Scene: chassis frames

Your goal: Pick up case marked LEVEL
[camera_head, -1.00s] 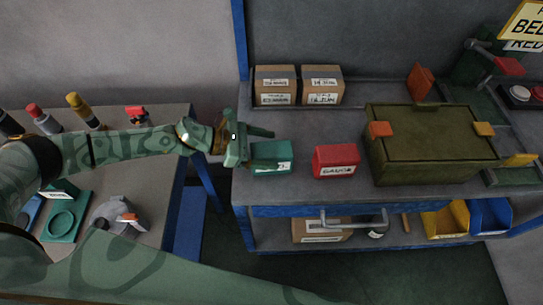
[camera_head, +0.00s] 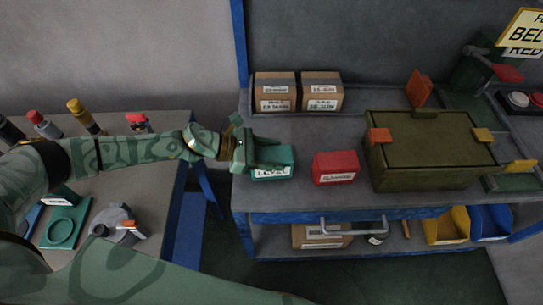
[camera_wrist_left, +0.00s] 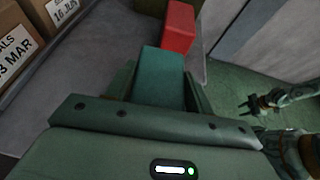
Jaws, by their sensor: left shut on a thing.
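The teal case marked LEVEL (camera_head: 272,172) sits on the left end of the grey cart top, its white label facing front. My left gripper (camera_head: 266,157) comes in from the left and is shut on this case. In the left wrist view, the teal case (camera_wrist_left: 161,77) lies between the two fingers. Its near end is hidden by the gripper body. My right gripper (camera_wrist_left: 262,103) shows in the left wrist view, away at the right over the floor; its jaw state is unclear.
A red case (camera_head: 335,167) stands just right of the teal one. A large olive box (camera_head: 435,152) is farther right. Cardboard boxes (camera_head: 298,91) stand at the back. A side table with bottles (camera_head: 84,115) and a teal tray (camera_head: 62,222) is on the left.

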